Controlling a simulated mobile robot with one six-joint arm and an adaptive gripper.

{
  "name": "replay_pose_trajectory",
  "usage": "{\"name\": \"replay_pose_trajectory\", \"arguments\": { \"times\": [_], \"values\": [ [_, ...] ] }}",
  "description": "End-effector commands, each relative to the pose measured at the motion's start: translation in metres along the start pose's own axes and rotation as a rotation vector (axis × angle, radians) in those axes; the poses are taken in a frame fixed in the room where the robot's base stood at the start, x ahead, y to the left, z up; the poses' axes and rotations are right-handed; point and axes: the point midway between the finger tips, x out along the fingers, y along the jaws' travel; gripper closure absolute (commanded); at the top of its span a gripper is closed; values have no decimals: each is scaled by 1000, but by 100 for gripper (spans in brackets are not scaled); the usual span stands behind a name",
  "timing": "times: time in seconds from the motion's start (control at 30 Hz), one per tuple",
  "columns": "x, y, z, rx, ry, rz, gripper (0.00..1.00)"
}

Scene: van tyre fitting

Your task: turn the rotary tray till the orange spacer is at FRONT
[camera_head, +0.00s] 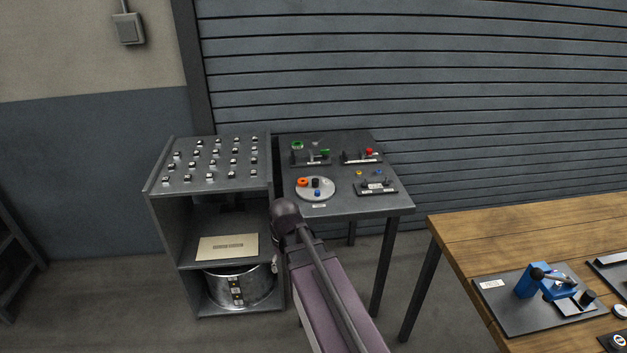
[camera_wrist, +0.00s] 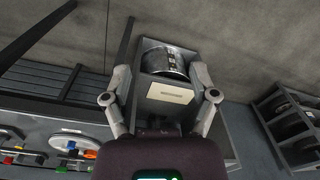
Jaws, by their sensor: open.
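The round light-grey rotary tray (camera_head: 315,197) sits at the front left of the dark table. The orange spacer (camera_head: 302,182) is on its left side. A black part (camera_head: 315,183) is near the middle, a blue part (camera_head: 317,193) at the near edge and a pale part (camera_head: 326,182) at right. A small label (camera_head: 319,205) is on the table by the near edge, too small to read. In the wrist view the tray (camera_wrist: 84,131) is at lower left. My gripper (camera_wrist: 160,97) is open and empty, apart from the tray, with the shelf unit behind its fingers.
A shelf unit (camera_head: 160,184) with several small parts on top stands left of the table (camera_head: 345,210). Fixtures with green and red parts (camera_head: 369,152) sit behind the tray, another (camera_head: 376,187) to its right. A wooden bench (camera_head: 500,235) is at right.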

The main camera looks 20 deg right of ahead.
Motion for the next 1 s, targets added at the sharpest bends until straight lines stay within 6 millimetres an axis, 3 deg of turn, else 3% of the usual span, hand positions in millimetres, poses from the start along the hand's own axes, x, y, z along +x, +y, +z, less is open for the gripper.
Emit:
{"name": "replay_pose_trajectory", "arguments": {
  "times": [0.03, 0.27, 0.47, 0.6, 0.8, 1.0],
  "values": [
    [-7, 10, -23, -28, 5, -13, 24],
    [-29, 65, -110, -235, 46, -81, 24],
    [-51, 132, -185, -439, 112, -133, 24],
    [-68, 188, -233, -582, 171, -156, 24],
    [-89, 266, -287, -767, 260, -166, 24],
    [-101, 318, -313, -885, 320, -159, 24]
  ]
}}
